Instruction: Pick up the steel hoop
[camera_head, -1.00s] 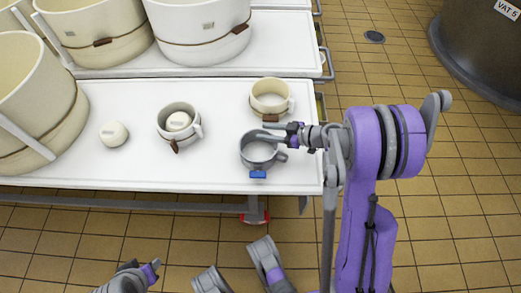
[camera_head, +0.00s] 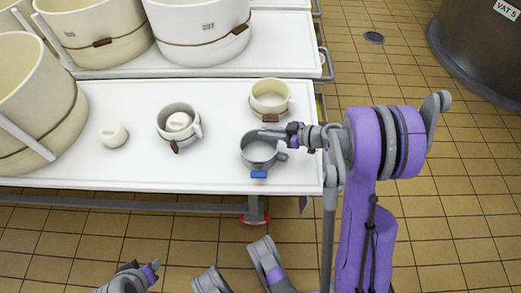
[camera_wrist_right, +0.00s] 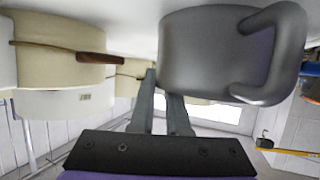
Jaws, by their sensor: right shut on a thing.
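The steel hoop (camera_head: 247,156) is a grey metal ring with a side handle and a blue tag at its front. It stands upright on the white table (camera_head: 225,176) near the right end. My right gripper (camera_head: 270,131) reaches in from the right and is shut on the hoop's far wall. In the right wrist view the hoop (camera_wrist_right: 205,60) fills the upper right, with the two fingers (camera_wrist_right: 162,90) close together at its edge. My left gripper (camera_head: 147,270) is at the bottom of the head view, away from the table; its jaw opening is unclear.
A cream hoop (camera_head: 270,87) with a brown tag stands just behind the steel one. Another cream hoop (camera_head: 165,118) holding a white round piece stands to the left, beside a loose white piece (camera_head: 113,134). Large cream hoops (camera_head: 20,100) fill the left and back.

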